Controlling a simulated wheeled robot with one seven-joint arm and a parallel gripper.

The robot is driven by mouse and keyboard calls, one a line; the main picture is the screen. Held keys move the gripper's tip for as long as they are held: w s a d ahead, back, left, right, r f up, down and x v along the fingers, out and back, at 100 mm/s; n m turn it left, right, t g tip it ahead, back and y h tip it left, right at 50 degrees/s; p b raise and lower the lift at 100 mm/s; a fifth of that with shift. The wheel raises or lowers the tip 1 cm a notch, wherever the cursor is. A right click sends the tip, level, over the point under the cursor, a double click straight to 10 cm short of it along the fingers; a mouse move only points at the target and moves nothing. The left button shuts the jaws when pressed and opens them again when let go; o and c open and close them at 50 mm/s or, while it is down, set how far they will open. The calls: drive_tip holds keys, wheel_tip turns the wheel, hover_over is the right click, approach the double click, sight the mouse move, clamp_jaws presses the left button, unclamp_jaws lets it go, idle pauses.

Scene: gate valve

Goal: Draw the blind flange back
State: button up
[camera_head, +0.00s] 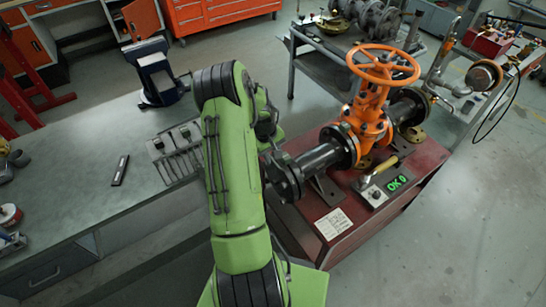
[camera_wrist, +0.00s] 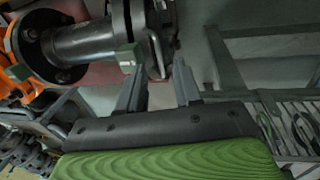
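The blind flange (camera_head: 284,178) is a dark round plate at the left end of the black pipe (camera_head: 325,157). In the wrist view the blind flange (camera_wrist: 155,38) stands edge-on beside the pipe flange (camera_wrist: 119,22), with no clear gap visible. The orange gate valve (camera_head: 369,118) with its handwheel (camera_head: 383,64) sits on the pipe. My gripper (camera_wrist: 153,64) is open, its fingers apart, with the blind flange's lower edge seen between the tips. I cannot tell whether either finger touches it. In the head view my arm mostly hides the gripper.
A grey workbench (camera_head: 85,195) at left carries a vise (camera_head: 157,75) and a tool rack (camera_head: 174,150). Floor at right is clear.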

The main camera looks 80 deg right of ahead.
drive_tip(key=shift+s+d+f, duration=0.1)
drive_tip(key=shift+d+f, duration=0.1)
drive_tip(key=shift+f, duration=0.95)
clamp_jaws()
idle(0.5)
